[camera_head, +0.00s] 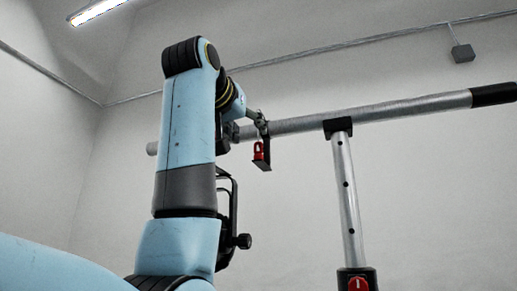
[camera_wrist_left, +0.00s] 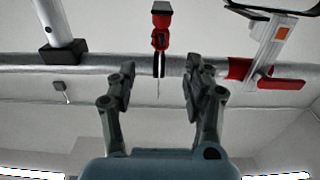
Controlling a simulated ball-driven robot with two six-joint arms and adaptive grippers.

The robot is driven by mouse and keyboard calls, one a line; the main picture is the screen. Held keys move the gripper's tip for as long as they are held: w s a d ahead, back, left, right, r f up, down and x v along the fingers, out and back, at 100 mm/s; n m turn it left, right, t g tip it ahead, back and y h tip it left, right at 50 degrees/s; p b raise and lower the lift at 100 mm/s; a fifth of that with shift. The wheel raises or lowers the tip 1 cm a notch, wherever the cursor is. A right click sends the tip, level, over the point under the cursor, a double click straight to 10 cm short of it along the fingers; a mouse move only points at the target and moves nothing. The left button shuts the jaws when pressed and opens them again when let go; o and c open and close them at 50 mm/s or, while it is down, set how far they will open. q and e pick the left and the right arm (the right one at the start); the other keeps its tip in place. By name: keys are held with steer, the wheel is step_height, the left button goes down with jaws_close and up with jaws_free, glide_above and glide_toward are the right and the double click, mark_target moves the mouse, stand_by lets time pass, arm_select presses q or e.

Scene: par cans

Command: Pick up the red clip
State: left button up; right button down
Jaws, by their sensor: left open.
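The red clip (camera_head: 259,151) sits upright at a small black bracket (camera_head: 267,165) by the horizontal metal bar in the head view. In the left wrist view the red clip (camera_wrist_left: 160,38) is near the top centre, with dark prongs pointing down the picture. My left gripper (camera_wrist_left: 161,66) is open, its two fingers apart on either side of the clip's line, and nothing is held between them. In the head view my left gripper (camera_head: 258,122) is close to the clip, partly hidden by my arm. Whether the fingers touch the clip cannot be told. My right gripper is not in view.
The long silver bar (camera_head: 400,108) crosses behind the clip, carried by an upright stand post (camera_head: 348,195) with a red knob (camera_head: 358,284). In the left wrist view a red clamp (camera_wrist_left: 282,84) and a lamp-like fixture (camera_wrist_left: 272,38) are at the right.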

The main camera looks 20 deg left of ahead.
mark_target(257, 144)
arm_select(q)
steer(key=w, duration=0.4)
steer(key=w+p, duration=0.1)
steer(key=w, duration=0.1)
steer(key=shift+f, duration=0.3)
steer(key=shift+d, duration=0.1)
jaws_close()
